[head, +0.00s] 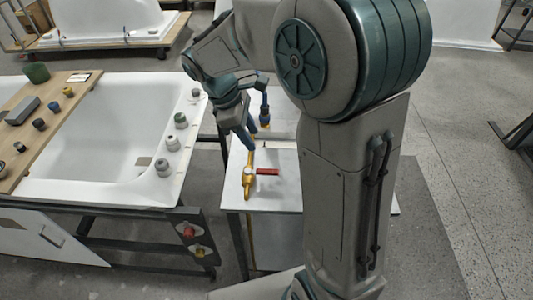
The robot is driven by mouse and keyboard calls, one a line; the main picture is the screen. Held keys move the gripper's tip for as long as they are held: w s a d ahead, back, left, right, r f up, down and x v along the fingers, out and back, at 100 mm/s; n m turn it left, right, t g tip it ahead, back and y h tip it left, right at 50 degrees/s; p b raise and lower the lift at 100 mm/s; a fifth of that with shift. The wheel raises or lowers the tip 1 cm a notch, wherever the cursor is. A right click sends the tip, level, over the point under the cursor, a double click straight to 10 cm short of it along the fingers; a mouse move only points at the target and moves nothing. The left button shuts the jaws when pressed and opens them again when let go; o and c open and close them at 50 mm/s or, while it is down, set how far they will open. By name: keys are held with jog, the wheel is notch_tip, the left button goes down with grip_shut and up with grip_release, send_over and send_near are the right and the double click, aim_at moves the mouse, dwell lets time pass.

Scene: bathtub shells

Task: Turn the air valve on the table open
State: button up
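The air valve (247,178) is a brass-yellow fitting on the white table (285,193). A yellow pipe runs through it, roughly up and down in the picture. Its red lever handle (268,171) points to the right, crosswise to the pipe. My gripper (258,136) is beyond the valve in the head view, with its blue fingers pointing down. The two fingers are spread apart and nothing shows between them. The fingertips look apart from the red handle. My arm hides the right part of the table.
A white bathtub shell (100,140) stands left of the table, with several round fittings on its rim. A wooden board (45,120) with small parts lies across it. A panel with a red knob (188,232) is below the tub. Open floor lies to the right.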

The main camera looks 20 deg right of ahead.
send_near(272, 170)
jog(key=shift+n, duration=0.3)
jog(key=x, duration=0.7)
jog(key=shift+s+d+f, duration=0.1)
jog(key=shift+d+f, duration=0.05)
jog(key=shift+f, duration=0.25)
grip_shut()
